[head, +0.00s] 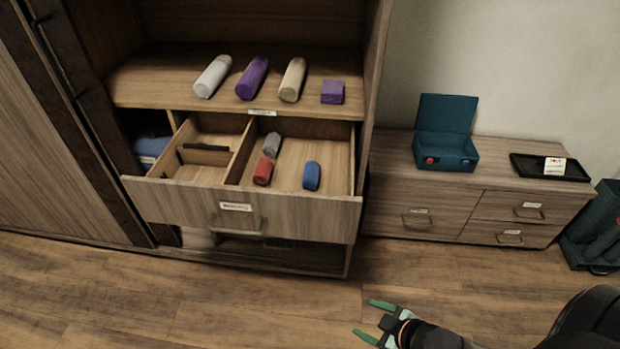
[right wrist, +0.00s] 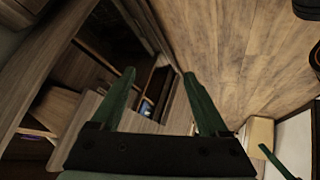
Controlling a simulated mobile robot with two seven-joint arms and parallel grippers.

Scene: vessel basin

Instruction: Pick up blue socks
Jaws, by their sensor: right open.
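The blue socks (head: 311,176) appear as a small rolled blue bundle in the right compartment of the open drawer (head: 240,213). A red roll (head: 263,171) and a grey roll (head: 271,144) lie to their left in the same compartment. My right gripper (head: 368,319) is open and empty, over the floor in front of the wardrobe and well apart from the socks. Its two green fingers also show in the right wrist view (right wrist: 163,88), spread apart with nothing between them. My left gripper is not in view.
Several rolled items, including a purple one (head: 252,78), lie on the shelf above the drawer. A divider splits the drawer. A low cabinet (head: 430,204) at right carries an open teal box (head: 446,134) and a black tray (head: 531,170). The floor in front is clear.

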